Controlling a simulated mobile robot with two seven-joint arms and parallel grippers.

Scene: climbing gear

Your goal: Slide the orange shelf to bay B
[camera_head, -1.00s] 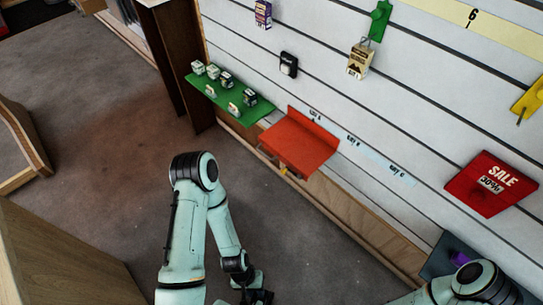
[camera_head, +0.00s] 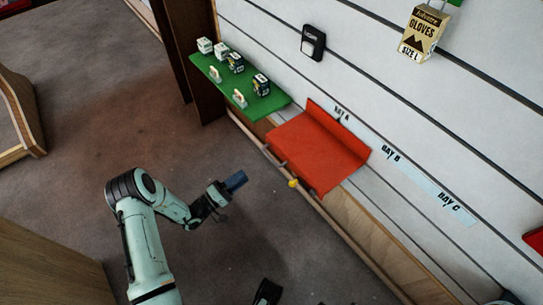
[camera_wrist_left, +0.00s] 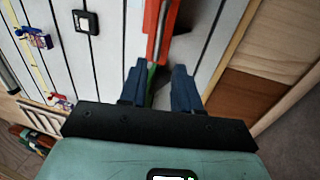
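The orange shelf (camera_head: 318,150) is on the slatted wall, below the BAY A label (camera_head: 342,113). The BAY B label (camera_head: 391,154) is to its right. A grey part (camera_head: 275,157) and a yellow knob (camera_head: 292,184) show at its front edge. My left gripper (camera_head: 236,181) is off the wall, in front of the shelf and to its left in the head view. In the left wrist view its blue fingers (camera_wrist_left: 160,85) are apart and the orange shelf (camera_wrist_left: 160,25) is beyond them. A dark piece at the bottom of the head view may be my right gripper; its state is unclear.
A green shelf (camera_head: 240,88) with several small boxes adjoins the orange shelf on the left. The BAY C label (camera_head: 456,207) is farther right, with bare slatted wall below the labels. Gloves (camera_head: 424,33) and a black item (camera_head: 313,42) hang above. Grey floor is open in front.

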